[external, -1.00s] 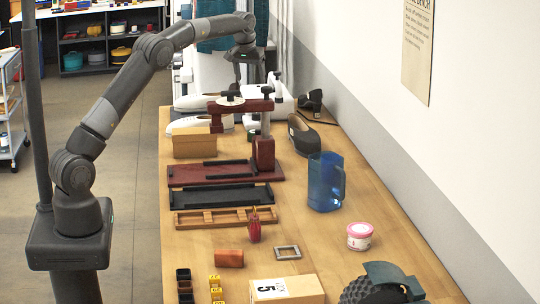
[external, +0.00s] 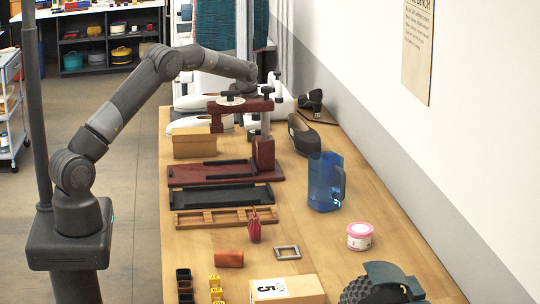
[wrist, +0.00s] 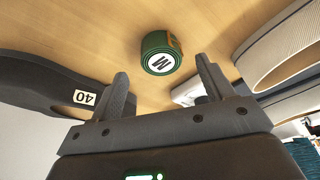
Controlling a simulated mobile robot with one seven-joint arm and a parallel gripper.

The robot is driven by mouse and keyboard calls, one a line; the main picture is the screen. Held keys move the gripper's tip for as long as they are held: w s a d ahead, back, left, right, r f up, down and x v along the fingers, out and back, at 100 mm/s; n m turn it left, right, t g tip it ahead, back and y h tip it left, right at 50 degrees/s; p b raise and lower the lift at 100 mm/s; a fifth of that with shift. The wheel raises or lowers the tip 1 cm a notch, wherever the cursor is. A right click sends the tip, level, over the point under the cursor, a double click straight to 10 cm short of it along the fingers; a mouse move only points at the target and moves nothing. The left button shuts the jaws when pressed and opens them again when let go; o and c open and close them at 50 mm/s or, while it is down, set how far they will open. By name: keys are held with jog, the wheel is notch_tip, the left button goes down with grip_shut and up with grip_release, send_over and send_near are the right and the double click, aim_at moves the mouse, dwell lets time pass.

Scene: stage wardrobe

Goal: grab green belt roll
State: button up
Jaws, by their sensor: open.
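The green belt roll (wrist: 158,53) lies on the wooden bench top in the wrist view. It is a dark green coil with an orange-brown strip and a white round label. My gripper (wrist: 163,68) is open, its two grey fingers apart, with the roll showing beyond and between the fingertips. Nothing is held, and the fingers look apart from the roll. In the external view a small dark green bit of the roll (external: 252,134) shows beside the red clamp stand. My gripper's fingers are hidden there behind the stand's top.
A dark shoe tagged 40 (wrist: 50,95) lies left of the roll in the wrist view, and pale shoes (wrist: 290,50) lie right. The dark red clamp stand (external: 263,150) is close to the roll. A blue jug (external: 325,183) stands nearer. Bare bench shows around the roll.

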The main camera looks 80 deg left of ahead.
jog(key=x, duration=0.4)
jog(key=shift+a+f, duration=0.1)
jog(key=shift+f, duration=0.15)
jog(key=c, duration=1.1)
jog(key=shift+r, duration=0.15)
